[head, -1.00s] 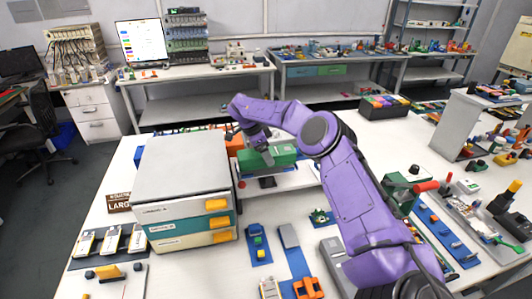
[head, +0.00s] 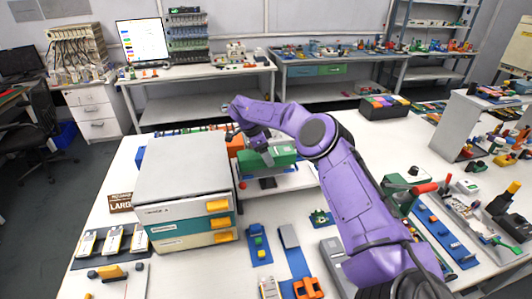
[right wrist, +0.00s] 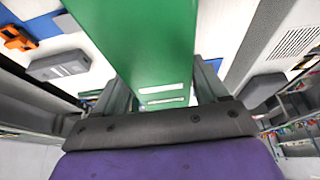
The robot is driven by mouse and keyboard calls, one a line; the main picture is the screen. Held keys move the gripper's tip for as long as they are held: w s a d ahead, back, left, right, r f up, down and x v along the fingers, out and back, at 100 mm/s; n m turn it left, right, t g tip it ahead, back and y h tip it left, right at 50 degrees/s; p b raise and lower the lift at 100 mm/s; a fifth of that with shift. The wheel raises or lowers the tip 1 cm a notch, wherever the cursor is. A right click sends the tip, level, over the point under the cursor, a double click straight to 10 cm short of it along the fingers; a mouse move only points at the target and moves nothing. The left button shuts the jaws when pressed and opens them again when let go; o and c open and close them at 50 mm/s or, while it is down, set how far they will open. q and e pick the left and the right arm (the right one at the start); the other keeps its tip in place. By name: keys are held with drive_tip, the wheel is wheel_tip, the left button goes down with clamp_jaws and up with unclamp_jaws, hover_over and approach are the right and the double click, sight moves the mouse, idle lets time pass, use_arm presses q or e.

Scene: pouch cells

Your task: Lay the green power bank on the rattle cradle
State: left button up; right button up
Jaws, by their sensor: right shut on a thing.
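The green power bank (head: 284,156) is a long green block in the middle of the head view, at the right side of the grey drawer cabinet. My right gripper (head: 266,157) is shut on it. In the right wrist view the power bank (right wrist: 140,45) fills the space between the two fingers, with white marks near its end. Right under it in the head view is a low white stand (head: 292,179), probably the rattle cradle. I cannot tell whether the power bank touches it. My left gripper is not in view.
The grey drawer cabinet (head: 183,170) stands close on the left. Blue strips with small parts (head: 258,244) lie in front. A green device with a red handle (head: 403,190) stands to the right of my purple arm.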

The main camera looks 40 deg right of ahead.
drive_tip(key=shift+f+b, duration=0.8)
drive_tip(key=shift+f, duration=0.4)
drive_tip(key=o, duration=1.4)
drive_tip(key=shift+a+r, duration=0.15)
drive_tip(key=shift+r, duration=0.1)
drive_tip(key=b+v, duration=0.1)
drive_tip(key=v, duration=0.8)
drive_tip(key=shift+w+a+r, duration=0.1)
drive_tip(key=shift+a+r, duration=0.05)
drive_tip(key=shift+r, duration=0.35)
